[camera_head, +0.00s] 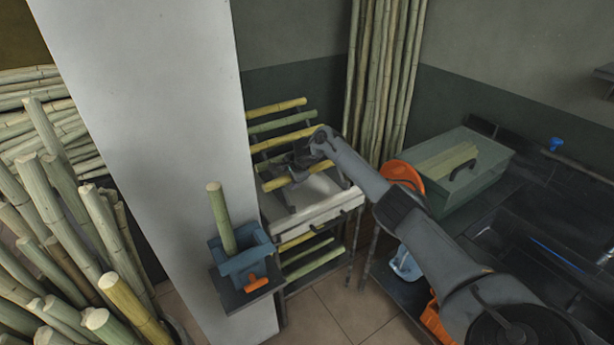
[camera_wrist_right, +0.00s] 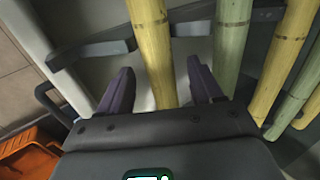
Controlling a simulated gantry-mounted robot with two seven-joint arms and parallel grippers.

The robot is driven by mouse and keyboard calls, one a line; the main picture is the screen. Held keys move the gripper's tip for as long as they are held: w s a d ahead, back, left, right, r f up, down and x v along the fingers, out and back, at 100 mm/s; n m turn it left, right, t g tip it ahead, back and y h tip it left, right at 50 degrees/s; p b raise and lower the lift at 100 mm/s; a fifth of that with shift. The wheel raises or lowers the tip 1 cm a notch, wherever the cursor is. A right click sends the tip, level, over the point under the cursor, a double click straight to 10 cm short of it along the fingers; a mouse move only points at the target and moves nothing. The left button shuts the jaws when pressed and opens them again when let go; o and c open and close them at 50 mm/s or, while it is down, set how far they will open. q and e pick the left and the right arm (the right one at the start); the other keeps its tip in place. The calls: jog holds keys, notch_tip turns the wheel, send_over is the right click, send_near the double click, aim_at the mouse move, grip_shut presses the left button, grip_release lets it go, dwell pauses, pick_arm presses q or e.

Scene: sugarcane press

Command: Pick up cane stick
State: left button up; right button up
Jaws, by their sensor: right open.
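Several cane sticks lie across a tilted rack, some yellow, such as the top one (camera_head: 276,109), and some green, such as the one below it (camera_head: 283,122). My right gripper (camera_head: 297,168) is at the lower sticks on the rack's upper level. In the right wrist view the open fingers (camera_wrist_right: 160,78) stand on both sides of a yellow cane stick (camera_wrist_right: 150,42), with a gap to each side. A green stick (camera_wrist_right: 231,45) lies just right of the right finger. My left gripper is out of view.
A blue vise-like holder (camera_head: 243,262) with an upright green stick (camera_head: 221,217) stands beside the white pillar (camera_head: 150,110). Cane bundles fill the left. A green lidded box (camera_head: 455,178) sits on the dark counter at right. An orange bin (camera_wrist_right: 28,155) shows lower left in the wrist view.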

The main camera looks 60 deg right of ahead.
jog(key=shift+w+d+f, duration=0.1)
jog(key=shift+w+f, duration=0.05)
jog(key=shift+f, duration=0.1)
grip_shut()
dwell(0.3)
jog(key=shift+r, duration=0.1)
